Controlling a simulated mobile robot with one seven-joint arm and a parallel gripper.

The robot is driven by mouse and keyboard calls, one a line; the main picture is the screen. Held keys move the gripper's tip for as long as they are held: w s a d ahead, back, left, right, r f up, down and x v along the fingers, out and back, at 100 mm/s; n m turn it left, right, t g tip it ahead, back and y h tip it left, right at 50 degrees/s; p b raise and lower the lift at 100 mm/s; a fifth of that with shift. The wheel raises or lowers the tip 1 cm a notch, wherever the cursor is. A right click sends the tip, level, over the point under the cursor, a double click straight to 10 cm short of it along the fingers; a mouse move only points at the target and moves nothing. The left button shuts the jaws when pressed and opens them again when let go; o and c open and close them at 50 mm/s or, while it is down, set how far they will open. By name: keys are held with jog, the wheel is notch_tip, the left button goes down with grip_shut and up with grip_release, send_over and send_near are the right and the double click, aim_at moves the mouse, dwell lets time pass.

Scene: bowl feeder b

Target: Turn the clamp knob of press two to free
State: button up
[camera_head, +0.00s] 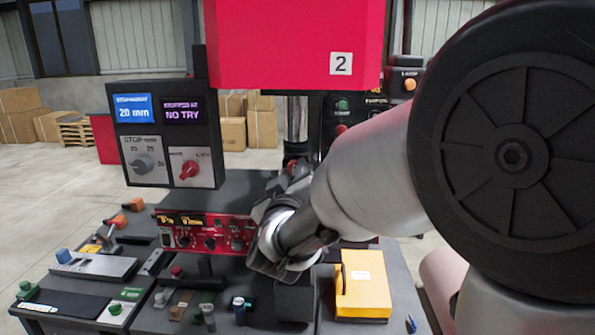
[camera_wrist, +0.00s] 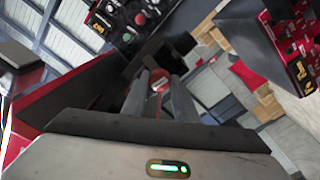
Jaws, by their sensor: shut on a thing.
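Press two is the large red housing (camera_head: 290,45) with a white "2" label (camera_head: 340,63) in the head view. My gripper (camera_head: 292,172) reaches up in front of its dark column, below the housing. In the wrist view my gripper (camera_wrist: 160,84) has its fingers closed around a small red knob (camera_wrist: 160,85) with a pale mark. This appears to be the clamp knob; its setting cannot be read. In the head view my gripper and arm hide most of it.
A dark panel at left carries a blue "20 mm" screen (camera_head: 134,108), a grey stop dial (camera_head: 143,162) and a red selector (camera_head: 190,169). A red control box (camera_head: 205,233) stands below. A yellow block (camera_head: 363,286) sits right of my wrist. Boxes (camera_head: 262,122) stand behind.

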jog(key=shift+n, duration=1.1)
jog(key=o, duration=1.1)
jog(key=shift+w, duration=0.1)
jog(key=shift+c, duration=0.2)
jog(key=s+b, duration=0.5)
jog(key=s, duration=1.2)
jog(key=shift+s+a+f, duration=0.25)
jog(key=shift+a+f, duration=0.05)
jog(key=shift+f, duration=0.1)
